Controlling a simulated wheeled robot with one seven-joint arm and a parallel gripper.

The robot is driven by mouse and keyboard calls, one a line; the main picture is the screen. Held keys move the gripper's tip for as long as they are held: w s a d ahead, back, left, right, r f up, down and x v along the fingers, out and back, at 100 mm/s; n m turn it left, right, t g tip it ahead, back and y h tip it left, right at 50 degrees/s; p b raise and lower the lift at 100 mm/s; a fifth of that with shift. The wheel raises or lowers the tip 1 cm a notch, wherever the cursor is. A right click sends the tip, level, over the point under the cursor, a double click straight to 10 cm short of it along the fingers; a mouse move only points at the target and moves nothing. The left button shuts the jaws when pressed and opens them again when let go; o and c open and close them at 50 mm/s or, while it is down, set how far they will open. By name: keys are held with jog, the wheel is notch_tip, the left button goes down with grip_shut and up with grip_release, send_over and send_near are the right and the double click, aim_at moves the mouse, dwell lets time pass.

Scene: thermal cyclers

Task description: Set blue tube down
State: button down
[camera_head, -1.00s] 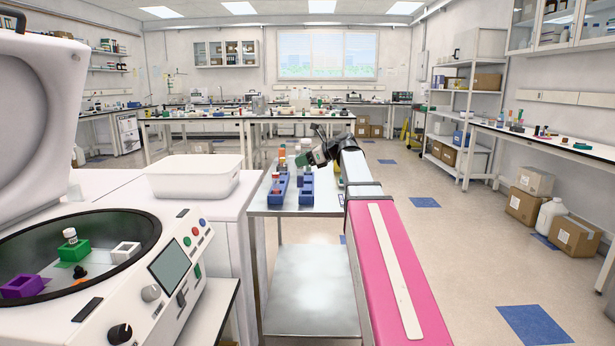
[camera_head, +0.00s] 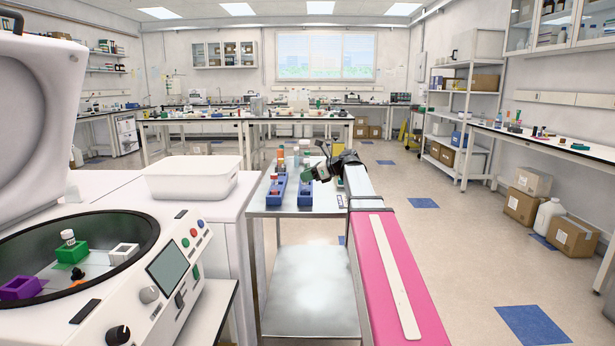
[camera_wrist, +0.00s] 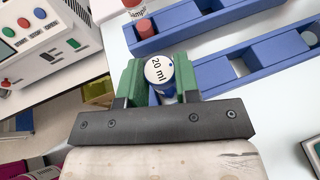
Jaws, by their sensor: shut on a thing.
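The blue tube (camera_wrist: 158,72) has a white lid marked "20 ml" and a blue body. In the wrist view it stands between the green fingers of my gripper (camera_wrist: 160,84), which are shut on it. My gripper (camera_head: 313,174) also shows in the head view, above the right blue rack (camera_head: 305,197) on the metal cart. In the wrist view the tube is at the near end of that blue rack (camera_wrist: 245,62). Its lower part is hidden, so I cannot tell whether it sits in a slot.
A second blue rack (camera_wrist: 180,36) lies alongside and holds a red-capped tube (camera_wrist: 144,27). The cart's top (camera_head: 258,206) has bare metal around the racks. A white bin (camera_head: 192,180) and an open centrifuge (camera_head: 165,240) stand to the left.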

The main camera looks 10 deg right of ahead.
jog(key=shift+f, duration=0.1)
jog(key=c, duration=0.8)
grip_release()
jog(key=shift+c, duration=0.2)
jog(key=v, duration=1.2)
